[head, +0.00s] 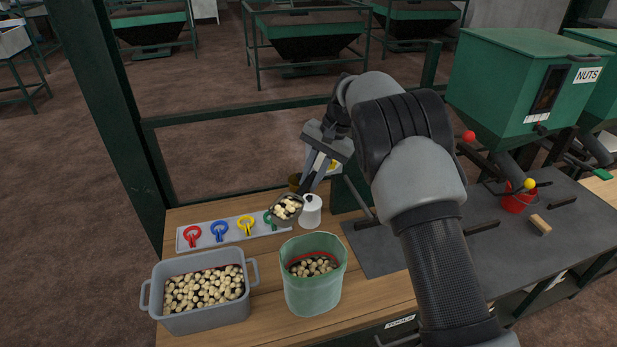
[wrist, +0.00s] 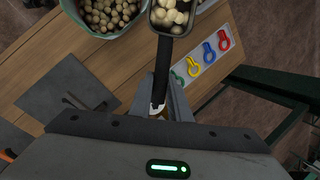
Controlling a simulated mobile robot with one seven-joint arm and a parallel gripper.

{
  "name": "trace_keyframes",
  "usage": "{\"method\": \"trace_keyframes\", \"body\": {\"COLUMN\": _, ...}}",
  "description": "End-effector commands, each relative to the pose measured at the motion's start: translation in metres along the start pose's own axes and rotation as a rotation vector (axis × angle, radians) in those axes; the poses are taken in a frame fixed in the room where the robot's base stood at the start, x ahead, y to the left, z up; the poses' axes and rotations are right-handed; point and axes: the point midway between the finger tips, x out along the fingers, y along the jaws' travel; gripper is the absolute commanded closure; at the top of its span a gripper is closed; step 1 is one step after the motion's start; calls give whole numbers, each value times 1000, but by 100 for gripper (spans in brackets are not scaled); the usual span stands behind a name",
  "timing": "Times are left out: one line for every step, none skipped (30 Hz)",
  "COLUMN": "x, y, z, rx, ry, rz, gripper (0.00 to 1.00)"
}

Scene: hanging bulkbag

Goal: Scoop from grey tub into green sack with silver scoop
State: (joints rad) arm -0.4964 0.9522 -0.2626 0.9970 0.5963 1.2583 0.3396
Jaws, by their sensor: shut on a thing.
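The grey tub (head: 207,318) stands at the front left of the wooden bench, with many pale round nuts in it. The green sack (head: 313,296) stands open and upright to its right, with some nuts inside. My gripper (head: 318,172) is behind and above the sack, shut on the dark handle of the silver scoop (head: 287,208). The scoop's bowl holds several nuts and is up behind the sack's rim, not over its mouth. In the wrist view the handle runs from my gripper (wrist: 161,98) to the loaded scoop bowl (wrist: 171,28), beside the sack (wrist: 72,8).
A pale tray (head: 207,240) with red, blue, yellow and green ring-handled pieces lies behind the tub. A white bottle (head: 311,212) stands close to the scoop. A green post (head: 110,90) rises at left. A green NUTS hopper (head: 505,85) and red bucket (head: 516,200) are at right.

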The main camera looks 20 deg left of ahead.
Motion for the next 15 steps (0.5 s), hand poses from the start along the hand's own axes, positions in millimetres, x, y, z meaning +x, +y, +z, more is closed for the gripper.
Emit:
{"method": "trace_keyframes", "body": {"x": -2, "y": 1, "z": 0, "rx": -1, "ry": 1, "rz": -15, "gripper": 100}}
{"method": "trace_keyframes", "body": {"x": -2, "y": 2, "z": 1, "rx": -1, "ry": 0, "rz": -22, "gripper": 100}}
{"method": "trace_keyframes", "body": {"x": -3, "y": 3, "z": 1, "rx": -5, "ry": 0, "rz": -34, "gripper": 100}}
{"method": "trace_keyframes", "body": {"x": -3, "y": 4, "z": 1, "rx": -6, "ry": 0, "rz": -42, "gripper": 100}}
{"method": "trace_keyframes", "body": {"x": -3, "y": 5, "z": 1, "rx": -7, "ry": 0, "rz": -50, "gripper": 100}}
{"method": "trace_keyframes", "body": {"x": -4, "y": 6, "z": 1, "rx": -10, "ry": 0, "rz": -62, "gripper": 100}}
{"method": "trace_keyframes", "body": {"x": -4, "y": 7, "z": 1, "rx": -10, "ry": 0, "rz": -69, "gripper": 100}}
{"method": "trace_keyframes", "body": {"x": -5, "y": 8, "z": 1, "rx": -12, "ry": 0, "rz": -77, "gripper": 100}}
{"method": "trace_keyframes", "body": {"x": -6, "y": 9, "z": 1, "rx": -14, "ry": 2, "rz": -88, "gripper": 100}}
{"method": "trace_keyframes", "body": {"x": -6, "y": 9, "z": 1, "rx": -15, "ry": 2, "rz": -96, "gripper": 100}}
{"method": "trace_keyframes", "body": {"x": -7, "y": 10, "z": 1, "rx": -17, "ry": 2, "rz": -104, "gripper": 100}}
{"method": "trace_keyframes", "body": {"x": -7, "y": 11, "z": 2, "rx": -19, "ry": 3, "rz": -114, "gripper": 100}}
{"method": "trace_keyframes", "body": {"x": -7, "y": 12, "z": 2, "rx": -20, "ry": 3, "rz": -122, "gripper": 100}}
{"method": "trace_keyframes", "body": {"x": -8, "y": 13, "z": 2, "rx": -22, "ry": 3, "rz": -131, "gripper": 100}}
{"method": "trace_keyframes", "body": {"x": -8, "y": 14, "z": 2, "rx": -24, "ry": 3, "rz": -142, "gripper": 100}}
